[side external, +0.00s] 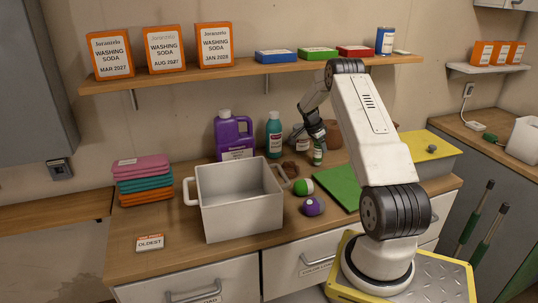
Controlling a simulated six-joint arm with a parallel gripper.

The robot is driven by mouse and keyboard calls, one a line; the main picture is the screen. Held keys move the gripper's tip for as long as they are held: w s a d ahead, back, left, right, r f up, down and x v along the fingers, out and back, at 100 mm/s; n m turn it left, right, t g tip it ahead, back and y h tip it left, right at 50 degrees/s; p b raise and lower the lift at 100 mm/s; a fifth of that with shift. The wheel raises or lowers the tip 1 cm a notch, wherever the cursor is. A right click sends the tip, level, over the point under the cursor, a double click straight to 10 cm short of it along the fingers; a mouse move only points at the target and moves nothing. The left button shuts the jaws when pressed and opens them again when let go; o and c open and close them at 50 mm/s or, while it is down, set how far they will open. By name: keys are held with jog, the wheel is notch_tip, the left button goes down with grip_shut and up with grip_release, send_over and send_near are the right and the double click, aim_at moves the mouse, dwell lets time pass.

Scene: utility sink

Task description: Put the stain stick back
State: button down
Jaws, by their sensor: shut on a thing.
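A small white-and-green stick (318,155), which looks like the stain stick, is upright at the fingertips of my gripper (314,142). My gripper is shut on it above the back of the wooden counter, behind the green mat. The fingers hide its upper part. I cannot tell whether its lower end touches the counter.
A purple jug (233,138) and a teal bottle (274,135) stand left of my gripper. A white handled bin (240,205), a green-and-white ball (303,187) and a purple ball (313,206) are in front. A green mat (340,187) lies right. A loaded shelf (250,70) hangs above.

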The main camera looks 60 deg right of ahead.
jog(key=shift+f, duration=0.45)
jog(key=shift+f, duration=0.1)
jog(key=shift+c, duration=0.6)
grip_release()
jog(key=v, duration=1.2)
jog(key=shift+d, duration=0.1)
